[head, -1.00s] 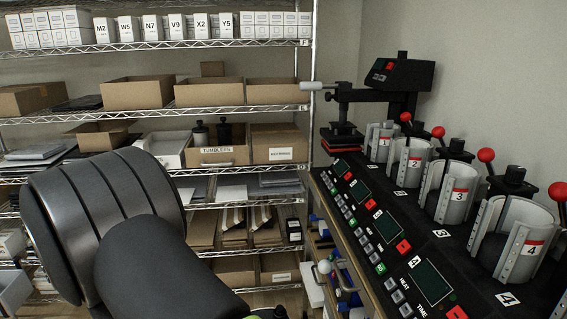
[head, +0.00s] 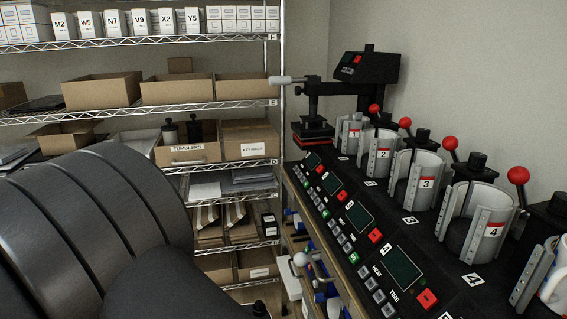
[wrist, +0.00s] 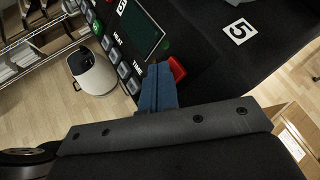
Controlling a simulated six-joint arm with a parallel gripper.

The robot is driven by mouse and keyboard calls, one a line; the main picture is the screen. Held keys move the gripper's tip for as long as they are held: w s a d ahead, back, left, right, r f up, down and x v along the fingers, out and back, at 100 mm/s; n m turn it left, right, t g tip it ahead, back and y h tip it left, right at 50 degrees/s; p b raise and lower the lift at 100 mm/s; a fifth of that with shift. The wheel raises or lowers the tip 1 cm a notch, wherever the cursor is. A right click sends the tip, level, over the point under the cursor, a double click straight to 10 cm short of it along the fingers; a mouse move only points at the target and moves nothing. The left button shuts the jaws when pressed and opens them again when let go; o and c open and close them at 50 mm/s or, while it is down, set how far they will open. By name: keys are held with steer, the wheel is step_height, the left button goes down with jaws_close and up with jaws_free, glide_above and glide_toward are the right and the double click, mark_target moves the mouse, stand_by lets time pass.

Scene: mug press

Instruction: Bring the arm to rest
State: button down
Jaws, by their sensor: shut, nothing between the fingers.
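My gripper (wrist: 158,88) shows in the wrist view as blue fingers, closed together and empty. The fingers overlap the edge of the press control panel in that view, beside a red button (wrist: 177,70) and near the label 5 (wrist: 239,31). I cannot tell how far above the panel they are. In the head view, my dark arm links fill the lower left and the gripper is out of view.
Mug presses numbered 1 (head: 353,135) to 4 (head: 478,225) line the black bench at right, with another cut off at the edge. A wire shelf (head: 140,112) with boxes stands behind. The wrist view shows a white bin (wrist: 92,70) on the floor.

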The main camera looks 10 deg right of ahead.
steer(key=s+a+r+n, duration=0.1)
steer(key=a+r, duration=0.5)
steer(key=r, duration=0.1)
steer(key=shift+r+g+y, duration=0.3)
steer(key=shift+r+g, duration=0.05)
steer(key=shift+g, duration=0.05)
stand_by(1.2)
steer(key=shift+a, duration=0.1)
stand_by(2.0)
steer(key=shift+w+a+f+m+t, duration=0.4)
steer(key=shift+w+a+m, duration=0.1)
steer(key=shift+a, duration=0.1)
steer(key=shift+d+f, duration=3.05)
steer(key=shift+d, duration=0.2)
